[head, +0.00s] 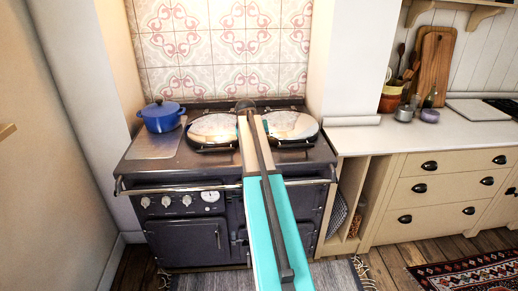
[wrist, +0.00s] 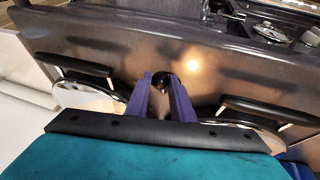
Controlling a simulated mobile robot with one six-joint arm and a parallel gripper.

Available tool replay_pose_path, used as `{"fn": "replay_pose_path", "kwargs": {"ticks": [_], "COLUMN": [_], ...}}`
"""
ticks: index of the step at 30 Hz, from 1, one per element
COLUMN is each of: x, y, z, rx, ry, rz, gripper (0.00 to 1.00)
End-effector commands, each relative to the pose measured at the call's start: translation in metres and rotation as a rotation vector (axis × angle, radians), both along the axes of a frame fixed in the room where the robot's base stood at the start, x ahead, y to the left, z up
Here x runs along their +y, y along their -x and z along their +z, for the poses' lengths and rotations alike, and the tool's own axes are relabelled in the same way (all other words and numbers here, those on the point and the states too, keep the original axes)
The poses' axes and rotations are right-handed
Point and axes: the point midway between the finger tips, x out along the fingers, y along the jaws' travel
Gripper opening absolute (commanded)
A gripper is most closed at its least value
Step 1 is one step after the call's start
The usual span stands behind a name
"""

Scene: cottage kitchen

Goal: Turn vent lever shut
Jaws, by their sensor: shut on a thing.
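My gripper (wrist: 162,92) is shut on a small dark rounded knob (wrist: 163,79), which shows between its two purple fingers in the wrist view. I take the knob to be the end of the vent lever; the rest of the lever is hidden. In the head view my teal arm reaches over the dark range cooker (head: 188,240) to its back edge, between the two round lids. The arm hides the fingers and the lever there, so the lever's angle cannot be told.
Two round hotplate lids, left (head: 212,128) and right (head: 291,125), flank my arm. A blue pot (head: 162,116) stands at the cooker's left. A rail (head: 150,189) runs along its front. The white counter (head: 435,134) is to the right, with jars and boards at its back.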

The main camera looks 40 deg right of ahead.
Motion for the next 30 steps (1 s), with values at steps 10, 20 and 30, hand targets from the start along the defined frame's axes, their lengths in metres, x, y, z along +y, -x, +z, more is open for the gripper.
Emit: {"fn": "replay_pose_path", "kwargs": {"ticks": [10, 20, 30], "x": [0.0058, 0.0061, 0.0050], "y": [-0.0055, -0.0053, -0.0041], "z": [0.0006, 0.0005, 0.0002], "rx": [-0.004, -0.004, -0.001], "ry": [-0.001, -0.001, -0.001], "rz": [-0.088, -0.093, -0.095], "gripper": [0.00, 0.00, 0.40]}}
